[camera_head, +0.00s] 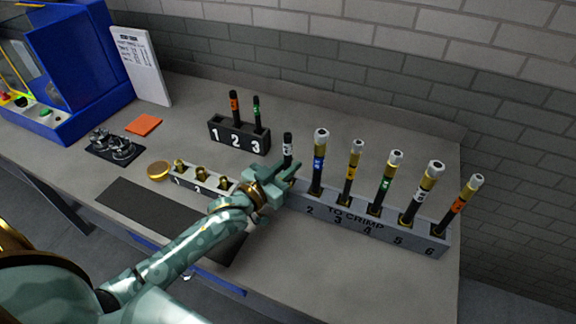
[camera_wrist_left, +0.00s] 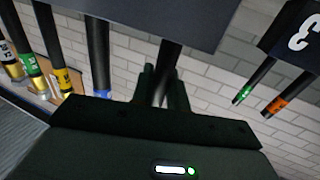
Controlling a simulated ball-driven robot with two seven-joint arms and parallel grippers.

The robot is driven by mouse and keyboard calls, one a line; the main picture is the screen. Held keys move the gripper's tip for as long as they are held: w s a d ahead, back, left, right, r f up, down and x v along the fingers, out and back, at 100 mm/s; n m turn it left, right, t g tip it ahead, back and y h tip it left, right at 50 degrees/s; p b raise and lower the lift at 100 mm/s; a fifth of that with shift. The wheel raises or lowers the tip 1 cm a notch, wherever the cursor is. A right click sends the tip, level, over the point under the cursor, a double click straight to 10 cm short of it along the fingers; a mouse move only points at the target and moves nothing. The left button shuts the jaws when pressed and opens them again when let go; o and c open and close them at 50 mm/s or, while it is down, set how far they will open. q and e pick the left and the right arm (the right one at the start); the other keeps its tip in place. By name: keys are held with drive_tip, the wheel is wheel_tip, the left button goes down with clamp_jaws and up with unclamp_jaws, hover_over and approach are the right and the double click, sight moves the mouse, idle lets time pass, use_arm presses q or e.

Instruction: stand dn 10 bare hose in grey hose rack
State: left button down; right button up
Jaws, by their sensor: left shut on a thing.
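The grey hose rack (camera_head: 409,238), lettered TO CRIMP, stands at the right of the bench. It holds several upright hoses with brass and silver ends in its numbered slots. My left gripper (camera_head: 279,180) is at the rack's left end, shut on a bare black hose (camera_head: 288,146) with a white band and no brass end. The held hose is roughly upright; my gripper hides its lower part in the head view. In the left wrist view the held hose (camera_wrist_left: 166,72) runs to the grey rack (camera_wrist_left: 150,12); I cannot tell how deep it sits. My right gripper is not in view.
A black rack (camera_head: 238,143) numbered 1 to 3 holds an orange-banded and a green-banded hose behind my gripper. A small block with brass fittings (camera_head: 199,177), a brass dish (camera_head: 158,170) and a dark mat (camera_head: 150,210) lie left. The blue machine (camera_head: 85,75) is far left.

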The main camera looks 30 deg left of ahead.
use_arm(q)
drive_tip(key=shift+f, duration=0.1)
drive_tip(key=c, duration=1.3)
unclamp_jaws()
drive_tip(key=p+v, duration=0.1)
drive_tip(key=v, duration=1.5)
drive_tip(key=shift+s, duration=0.2)
drive_tip(key=shift+s, duration=0.1)
